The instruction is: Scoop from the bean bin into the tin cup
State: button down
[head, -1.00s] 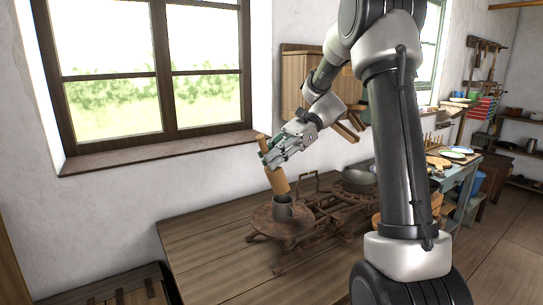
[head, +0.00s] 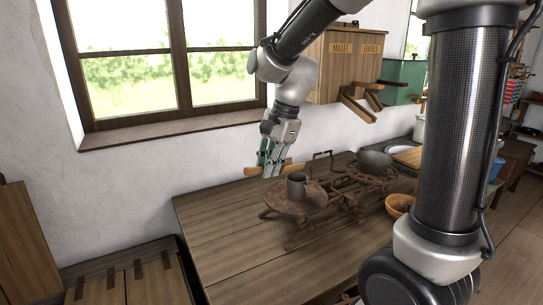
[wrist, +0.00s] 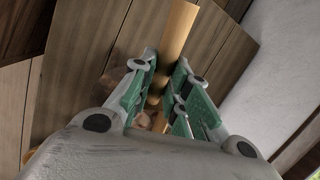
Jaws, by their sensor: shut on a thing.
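My gripper (head: 272,163) is shut on a wooden scoop (head: 293,168), held about level above the back of the table. In the wrist view the scoop's pale wood (wrist: 177,35) passes between the green-padded fingers (wrist: 163,88). The grey tin cup (head: 297,187) stands upright on the round plate of a rusty scale (head: 290,207), just right of and in front of my gripper. I cannot see inside the cup or tell whether the scoop holds anything. No bin marked as beans can be read.
A wall cabinet labelled MILLET and LENTILS (head: 345,75) with wooden chutes hangs at the back. A dark pan (head: 374,159) sits on the scale's other side, and an orange bowl (head: 399,205) is at right. The table's front left (head: 235,250) is clear. Hinged wooden lids (head: 130,285) are at lower left.

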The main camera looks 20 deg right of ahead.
jog(key=shift+a+f+h, duration=0.1)
jog(key=shift+f+h, duration=0.25)
jog(key=shift+h, duration=0.05)
jog(key=shift+w+a+v, duration=0.1)
jog(key=shift+a+v, duration=0.1)
jog(key=shift+v, duration=0.75)
jog(key=shift+w+a+v, duration=0.1)
jog(key=shift+a+v, duration=0.05)
jog(key=shift+v, duration=0.8)
jog(key=shift+w+a+v, duration=0.1)
jog(key=shift+a+v, duration=0.1)
jog(key=shift+v, duration=0.8)
jog(key=shift+s+r, duration=0.1)
jog(key=shift+r, duration=0.05)
